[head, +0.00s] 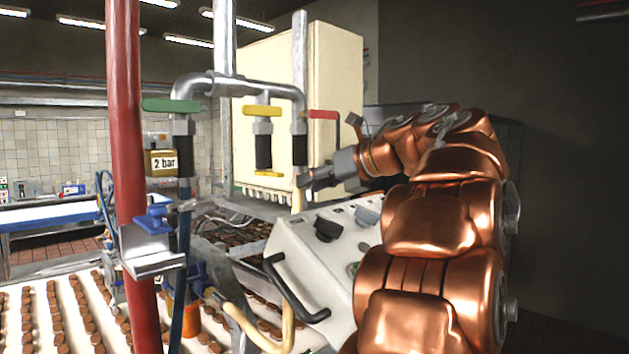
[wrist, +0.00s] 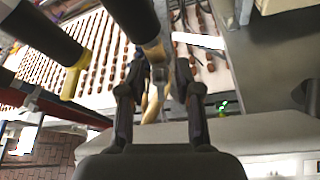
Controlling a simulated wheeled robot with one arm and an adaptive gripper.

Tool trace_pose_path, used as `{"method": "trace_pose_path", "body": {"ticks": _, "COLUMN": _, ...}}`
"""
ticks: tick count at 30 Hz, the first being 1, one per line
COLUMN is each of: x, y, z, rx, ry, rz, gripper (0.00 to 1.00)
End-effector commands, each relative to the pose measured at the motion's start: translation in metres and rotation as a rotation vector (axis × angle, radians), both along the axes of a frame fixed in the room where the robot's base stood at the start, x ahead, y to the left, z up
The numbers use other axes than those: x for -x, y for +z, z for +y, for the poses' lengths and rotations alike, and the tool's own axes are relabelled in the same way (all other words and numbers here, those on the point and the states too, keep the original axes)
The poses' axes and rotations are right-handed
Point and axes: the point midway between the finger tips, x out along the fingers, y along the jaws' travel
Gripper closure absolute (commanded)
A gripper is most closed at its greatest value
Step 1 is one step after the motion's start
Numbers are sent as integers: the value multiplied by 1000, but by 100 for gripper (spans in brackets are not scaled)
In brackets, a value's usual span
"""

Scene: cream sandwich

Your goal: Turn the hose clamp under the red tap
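The red tap (head: 323,114) is the rightmost of three taps on the grey pipe in the head view. A black sleeve (head: 299,150) hangs below it, with a cream hose (head: 297,200) lower down. My gripper (head: 304,178) is at the sleeve's lower end, coming from the right, and hides the clamp area there. In the wrist view my gripper (wrist: 162,66) is open, with one finger on each side of the hose (wrist: 153,100). A tan fitting, perhaps the hose clamp (wrist: 155,52), shows between the fingertips under a black sleeve (wrist: 132,15). I cannot tell whether the fingers touch it.
A yellow tap (head: 262,110) and a green tap (head: 171,105) are to the left. A red post (head: 127,180) stands in front at left. A control panel (head: 325,250) with a black handle (head: 292,290) is below my gripper. Conveyors with brown biscuits (head: 70,310) lie beyond.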

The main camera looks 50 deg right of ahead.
Motion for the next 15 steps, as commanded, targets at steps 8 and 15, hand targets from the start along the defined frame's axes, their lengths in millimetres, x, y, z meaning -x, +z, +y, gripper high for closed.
{"method": "trace_pose_path", "body": {"ticks": 8, "x": 0, "y": 0, "z": 0, "rx": -1, "ry": 0, "rz": 0, "gripper": 85}}
{"method": "trace_pose_path", "body": {"ticks": 15, "x": 0, "y": 0, "z": 0, "rx": -1, "ry": 0, "rz": 0, "gripper": 100}}
